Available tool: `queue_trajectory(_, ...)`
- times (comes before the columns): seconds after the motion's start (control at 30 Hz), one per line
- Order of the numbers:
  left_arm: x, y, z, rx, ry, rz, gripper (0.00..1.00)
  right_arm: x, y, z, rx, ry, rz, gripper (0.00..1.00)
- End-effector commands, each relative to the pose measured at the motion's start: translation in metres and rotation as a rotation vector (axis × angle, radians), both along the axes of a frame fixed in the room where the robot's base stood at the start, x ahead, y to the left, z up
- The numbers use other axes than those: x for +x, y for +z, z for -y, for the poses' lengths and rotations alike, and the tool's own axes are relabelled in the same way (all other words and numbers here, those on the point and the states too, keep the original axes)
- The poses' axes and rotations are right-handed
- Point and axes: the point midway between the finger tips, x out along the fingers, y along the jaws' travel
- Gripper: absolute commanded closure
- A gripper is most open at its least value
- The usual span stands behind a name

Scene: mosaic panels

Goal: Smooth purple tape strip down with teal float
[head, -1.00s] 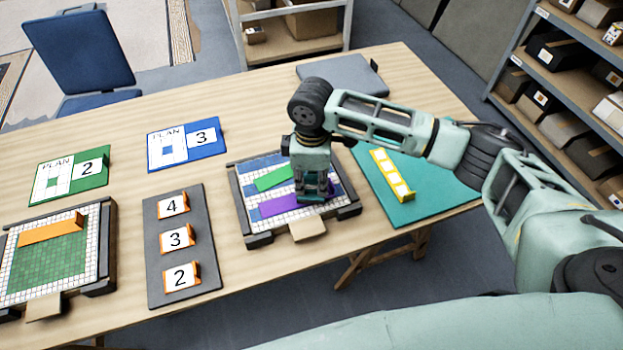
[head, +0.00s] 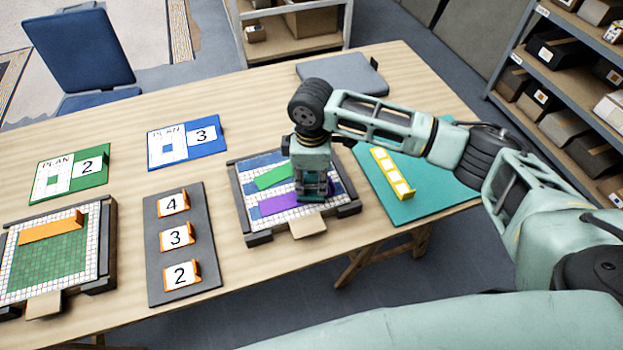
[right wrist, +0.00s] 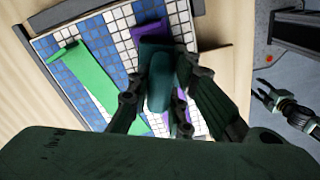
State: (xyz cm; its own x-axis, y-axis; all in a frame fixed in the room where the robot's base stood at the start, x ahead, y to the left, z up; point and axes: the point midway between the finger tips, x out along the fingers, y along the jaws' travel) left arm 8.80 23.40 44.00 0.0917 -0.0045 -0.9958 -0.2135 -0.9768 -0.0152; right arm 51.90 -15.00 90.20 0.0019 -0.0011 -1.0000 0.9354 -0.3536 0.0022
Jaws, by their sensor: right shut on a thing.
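The purple tape strip (head: 280,204) lies across the white and blue mosaic panel (head: 251,223). In the right wrist view the strip (right wrist: 150,29) shows at both ends of the teal float (right wrist: 158,82), which covers its middle. My right gripper (head: 314,196) points down over the strip's right part, shut on the float. The float sits on or just above the strip; I cannot tell contact. A green strip (head: 273,177) lies beside the purple one. My left gripper (right wrist: 260,94) shows only in the right wrist view, open and empty, away from the panel.
A teal mat (head: 430,192) with a yellow holder (head: 392,175) lies right of the panel. A dark board (head: 160,205) with numbered orange cards stands left. Another panel (head: 98,268) with an orange strip is at far left. Two plan boards lie behind. Dark frame rails edge the panel.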

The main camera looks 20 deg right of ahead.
Motion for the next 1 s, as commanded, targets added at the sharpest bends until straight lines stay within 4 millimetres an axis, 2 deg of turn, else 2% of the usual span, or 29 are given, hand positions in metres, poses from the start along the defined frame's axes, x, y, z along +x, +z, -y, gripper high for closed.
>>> queue_trajectory(1.0,0.0,0.0063,-0.0007,0.001,0.001,0.0,0.6,-0.0009,-0.0021,0.0002,-0.001,0.0,-0.003,1.0)
